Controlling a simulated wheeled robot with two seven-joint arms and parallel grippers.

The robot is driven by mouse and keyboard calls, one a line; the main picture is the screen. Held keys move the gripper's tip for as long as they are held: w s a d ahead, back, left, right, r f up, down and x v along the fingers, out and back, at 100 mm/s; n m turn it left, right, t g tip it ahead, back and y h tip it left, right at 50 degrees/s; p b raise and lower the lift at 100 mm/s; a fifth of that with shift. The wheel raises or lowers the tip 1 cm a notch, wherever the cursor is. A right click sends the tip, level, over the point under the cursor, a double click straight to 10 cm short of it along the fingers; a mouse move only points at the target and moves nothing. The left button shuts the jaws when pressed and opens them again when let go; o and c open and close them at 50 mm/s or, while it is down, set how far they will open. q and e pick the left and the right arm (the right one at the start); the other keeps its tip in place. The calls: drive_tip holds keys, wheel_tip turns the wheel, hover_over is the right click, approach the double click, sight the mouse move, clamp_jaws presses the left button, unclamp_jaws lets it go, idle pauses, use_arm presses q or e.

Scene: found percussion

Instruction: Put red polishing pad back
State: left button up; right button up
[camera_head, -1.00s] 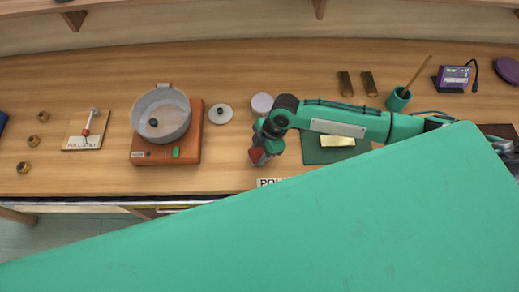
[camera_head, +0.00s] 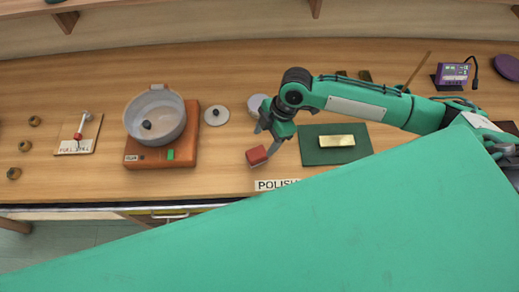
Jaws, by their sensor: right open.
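My left gripper is not in view.
A pale disc (camera_head: 259,104) lies behind my gripper. A purple device (camera_head: 452,74) is at the back right. A large green surface hides the lower right.

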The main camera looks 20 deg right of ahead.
drive_tip(key=shift+b+v, duration=0.45)
drive_tip(key=shift+v, duration=1.8)
drive_tip(key=shift+f, duration=0.1)
